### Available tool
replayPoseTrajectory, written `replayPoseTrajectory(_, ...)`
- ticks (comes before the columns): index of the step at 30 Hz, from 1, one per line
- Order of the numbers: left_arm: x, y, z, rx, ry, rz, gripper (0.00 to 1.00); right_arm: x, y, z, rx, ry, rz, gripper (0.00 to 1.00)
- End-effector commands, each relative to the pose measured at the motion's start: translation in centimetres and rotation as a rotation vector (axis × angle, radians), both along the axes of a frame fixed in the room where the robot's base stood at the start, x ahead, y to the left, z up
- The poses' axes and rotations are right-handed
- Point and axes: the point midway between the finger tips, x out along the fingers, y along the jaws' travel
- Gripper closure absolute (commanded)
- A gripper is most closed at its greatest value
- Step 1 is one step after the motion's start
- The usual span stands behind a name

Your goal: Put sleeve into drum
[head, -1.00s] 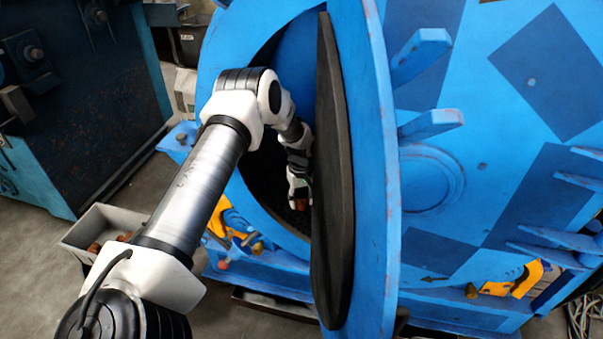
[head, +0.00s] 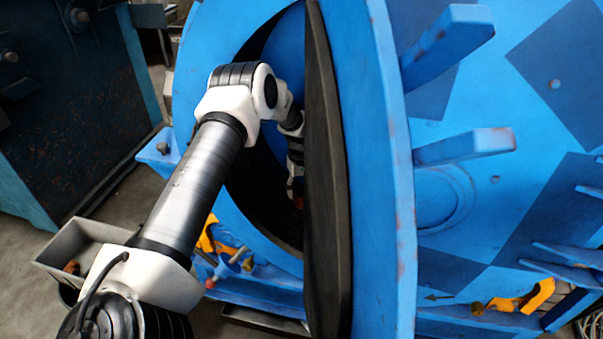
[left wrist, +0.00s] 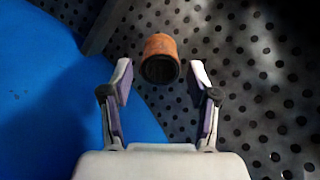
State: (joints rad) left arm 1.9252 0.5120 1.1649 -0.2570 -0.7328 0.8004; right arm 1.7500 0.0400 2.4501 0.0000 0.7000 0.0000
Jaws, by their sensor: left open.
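The blue drum (head: 235,225) stands with its round opening facing left and its thick dark-lined door (head: 328,180) swung open. My left arm reaches into the opening, and its wrist is largely hidden behind the door edge. In the left wrist view my left gripper (left wrist: 161,72) is open, with a gap on each side of the orange-brown sleeve (left wrist: 161,58). The sleeve is a short cylinder with a dark end, just beyond the fingertips, over the drum's dotted dark lining (left wrist: 255,75). I cannot tell whether it rests on the lining. My right gripper is not in view.
A grey bin (head: 62,250) with brownish pieces stands on the floor at the lower left. A dark machine (head: 70,110) stands further left. Blue bars (head: 465,145) stick out from the drum's side. Smooth blue metal (left wrist: 50,90) lies left of my gripper in the wrist view.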

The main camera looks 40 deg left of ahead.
Motion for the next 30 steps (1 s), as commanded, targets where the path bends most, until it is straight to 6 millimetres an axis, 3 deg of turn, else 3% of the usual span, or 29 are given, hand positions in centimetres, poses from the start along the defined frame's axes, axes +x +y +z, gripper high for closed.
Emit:
replayPoseTrajectory(10,0.0,0.0,0.2,0.0,0.0,0.0,0.28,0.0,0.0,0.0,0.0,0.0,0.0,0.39)
replayPoseTrajectory(21,0.0,0.0,6.6,0.0,-0.001,0.0,0.28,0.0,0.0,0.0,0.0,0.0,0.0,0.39)
replayPoseTrajectory(30,0.0,0.0,7.5,0.0,0.001,0.0,0.28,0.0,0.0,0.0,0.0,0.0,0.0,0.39)
